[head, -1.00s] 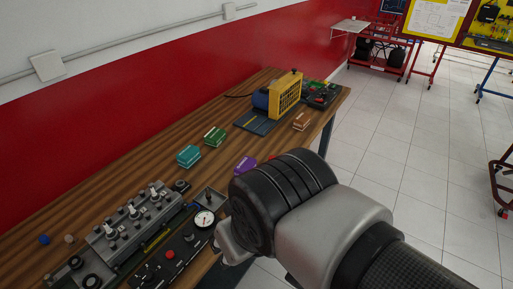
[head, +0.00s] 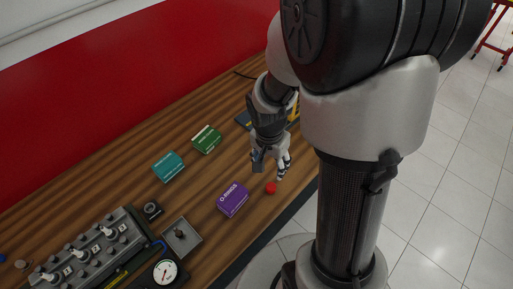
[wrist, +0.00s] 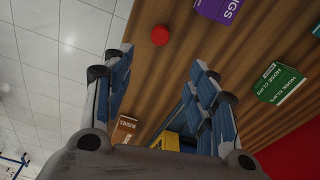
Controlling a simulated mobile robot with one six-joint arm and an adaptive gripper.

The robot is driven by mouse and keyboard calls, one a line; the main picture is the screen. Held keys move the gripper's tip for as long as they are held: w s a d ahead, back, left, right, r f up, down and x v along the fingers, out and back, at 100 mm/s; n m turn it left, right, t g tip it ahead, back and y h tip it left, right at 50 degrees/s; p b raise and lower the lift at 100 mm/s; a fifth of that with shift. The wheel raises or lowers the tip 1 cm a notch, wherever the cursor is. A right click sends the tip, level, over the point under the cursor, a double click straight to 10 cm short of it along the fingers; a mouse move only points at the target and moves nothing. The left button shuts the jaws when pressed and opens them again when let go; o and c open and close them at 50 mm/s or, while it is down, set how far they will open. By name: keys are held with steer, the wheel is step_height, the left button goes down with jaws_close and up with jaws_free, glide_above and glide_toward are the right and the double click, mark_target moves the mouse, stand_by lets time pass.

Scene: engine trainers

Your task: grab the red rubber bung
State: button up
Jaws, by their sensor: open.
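The red rubber bung (head: 271,187) is small and round and sits on the wooden table near its front edge, to the right of the purple box. It also shows in the wrist view (wrist: 160,35), beyond the fingertips and between the lines of the two fingers. My gripper (head: 271,172) is open and empty. In the head view it hangs over the table, just above and beside the bung in the picture, apart from it. In the wrist view my gripper (wrist: 160,72) has its blue and black fingers spread wide.
A purple box (head: 233,198) stands close to the bung. A green box (head: 207,139) and a teal box (head: 168,166) lie further back. A brown box (wrist: 124,129) and a yellow device (wrist: 165,142) show in the wrist view. A pressure gauge (head: 165,272) and valve unit lie front left.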

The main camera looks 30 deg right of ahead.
steer(key=b, duration=0.4)
glide_above(271, 186)
steer(key=f, duration=1)
steer(key=shift+s+a+f, duration=0.2)
steer(key=shift+a+f, duration=0.05)
steer(key=shift+a, duration=0.05)
steer(key=shift+w+d+f+b, duration=0.2)
steer(key=shift+f+b, duration=0.45)
steer(key=shift+f, duration=0.85)
steer(key=shift+w+d+f+b, duration=0.15)
steer(key=shift+f+b, duration=0.45)
steer(key=shift+f, duration=0.9)
steer(key=shift+s, duration=0.1)
steer(key=shift+c, duration=0.6)
steer(key=shift+r, duration=0.1)
steer(key=c, duration=0.9)
